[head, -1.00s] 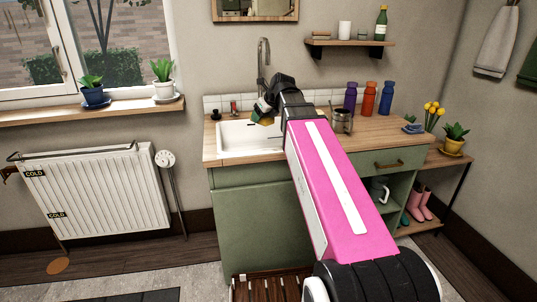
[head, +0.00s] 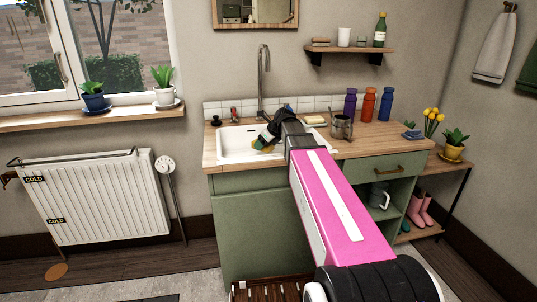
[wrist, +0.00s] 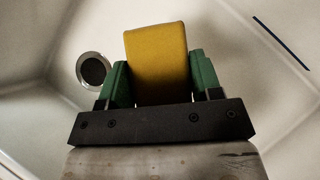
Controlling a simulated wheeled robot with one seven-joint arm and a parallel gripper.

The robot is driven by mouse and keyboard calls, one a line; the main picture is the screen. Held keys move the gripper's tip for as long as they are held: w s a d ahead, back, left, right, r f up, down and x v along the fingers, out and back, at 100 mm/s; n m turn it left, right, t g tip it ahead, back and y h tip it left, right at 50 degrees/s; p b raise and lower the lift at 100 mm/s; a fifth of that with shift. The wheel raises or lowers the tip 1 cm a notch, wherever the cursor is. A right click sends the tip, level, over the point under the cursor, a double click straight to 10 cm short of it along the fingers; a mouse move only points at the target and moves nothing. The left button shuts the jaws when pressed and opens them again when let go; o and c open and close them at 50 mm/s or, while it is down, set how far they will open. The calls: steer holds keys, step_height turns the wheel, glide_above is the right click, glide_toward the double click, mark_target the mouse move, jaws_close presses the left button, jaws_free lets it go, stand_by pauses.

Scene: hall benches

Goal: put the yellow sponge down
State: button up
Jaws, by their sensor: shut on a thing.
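The yellow sponge (wrist: 157,62) is held between the two green fingers of my gripper (wrist: 160,80) in the wrist view. In the head view the sponge (head: 258,145) shows as a small yellow patch at the tip of my gripper (head: 264,143), partly hidden by it. My gripper is over the white sink (head: 229,144), set in the wooden counter. The wrist view shows the pale basin behind the sponge, with a round dark drain (wrist: 94,70) to its left. I cannot tell whether the sponge touches the basin.
A tall tap (head: 262,80) stands behind the sink. A metal mug (head: 341,126) and purple, red and blue bottles (head: 369,104) stand on the counter to the right. A pale block (head: 315,120) lies at the back of the counter. My arm covers part of the counter front.

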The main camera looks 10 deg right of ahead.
steer(key=w+d+f, duration=0.2)
steer(key=shift+d, duration=0.4)
steer(key=shift+f, duration=2)
steer(key=shift+f, duration=0.15)
steer(key=o, duration=1)
steer(key=shift+c, duration=0.2)
steer(key=v, duration=1.2)
steer(key=shift+s, duration=0.15)
